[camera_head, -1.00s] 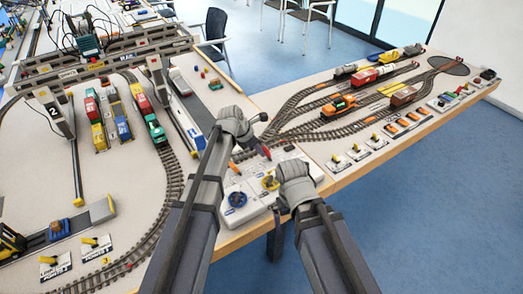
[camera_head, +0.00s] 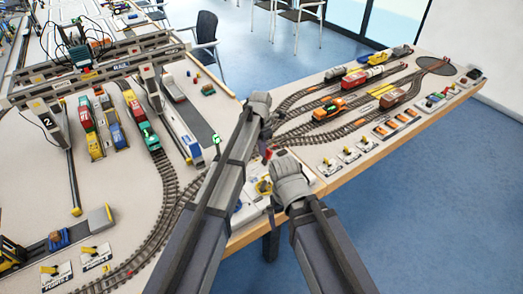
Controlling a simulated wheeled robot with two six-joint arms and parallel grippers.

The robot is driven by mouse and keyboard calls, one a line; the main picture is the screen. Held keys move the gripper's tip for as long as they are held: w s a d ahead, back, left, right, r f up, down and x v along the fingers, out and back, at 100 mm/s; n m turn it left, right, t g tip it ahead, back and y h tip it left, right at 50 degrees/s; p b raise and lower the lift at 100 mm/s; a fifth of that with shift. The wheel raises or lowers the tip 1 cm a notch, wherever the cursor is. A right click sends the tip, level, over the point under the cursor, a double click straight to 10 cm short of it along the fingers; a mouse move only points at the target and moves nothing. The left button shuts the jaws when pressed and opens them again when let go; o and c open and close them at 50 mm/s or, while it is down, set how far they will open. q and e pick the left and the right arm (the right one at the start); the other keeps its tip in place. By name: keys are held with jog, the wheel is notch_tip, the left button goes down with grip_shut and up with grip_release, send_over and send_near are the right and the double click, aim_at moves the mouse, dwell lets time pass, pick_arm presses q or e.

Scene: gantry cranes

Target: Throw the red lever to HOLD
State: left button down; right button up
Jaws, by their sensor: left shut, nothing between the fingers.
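The red lever (camera_head: 267,153) stands on the white control panel (camera_head: 250,212), just right of my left forearm; only its small red tip shows clearly. I cannot read its labels or tell its position. My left gripper (camera_head: 268,116) is shut and empty, above and beyond the lever, apart from it in the picture. My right gripper (camera_head: 276,203) is over the panel's right side, close to a yellow knob (camera_head: 264,186); its fingers are too hidden to judge. My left arm covers much of the panel.
Tracks with wagons and an orange locomotive (camera_head: 328,110) lie to the right. Small yellow-handled switches (camera_head: 346,154) line the front edge there. A gantry crane (camera_head: 100,68) and container wagons (camera_head: 113,122) stand at left. Blue floor is open at lower right.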

pick_arm(q)
jog(key=shift+r+p, duration=0.7)
jog(key=shift+r, duration=0.1)
pick_arm(e)
jog(key=shift+r, duration=0.8)
pick_arm(q)
jog(key=shift+a, duration=0.1)
